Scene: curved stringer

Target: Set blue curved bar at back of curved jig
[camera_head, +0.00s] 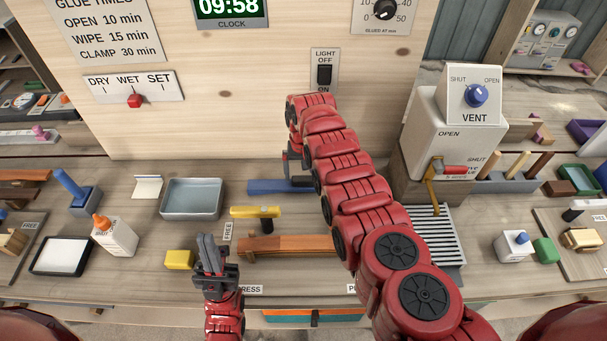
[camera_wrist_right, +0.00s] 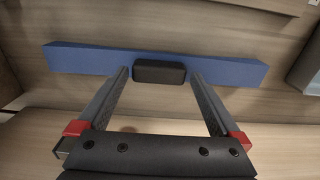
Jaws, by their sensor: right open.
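The blue bar (camera_head: 262,187) lies on the bench below the upright board, its right part hidden by my right arm. In the right wrist view the blue bar (camera_wrist_right: 88,59) spans the picture, with a black block (camera_wrist_right: 159,72) at its middle. My right gripper (camera_wrist_right: 160,78) is open, its fingertips near the bar on either side of the black block, holding nothing visible. A reddish-brown wooden piece (camera_head: 290,244), possibly the curved jig, lies nearer the front, partly behind my right arm. My left gripper (camera_head: 207,240) is upright near its left end; its finger gap is unclear.
A yellow tool (camera_head: 255,212) lies between the blue bar and the wooden piece. A grey tray (camera_head: 192,212), yellow block (camera_head: 179,260) and glue bottle (camera_head: 115,237) stand to the left. A slatted grey rack (camera_head: 438,236) and vent box (camera_head: 440,140) stand to the right.

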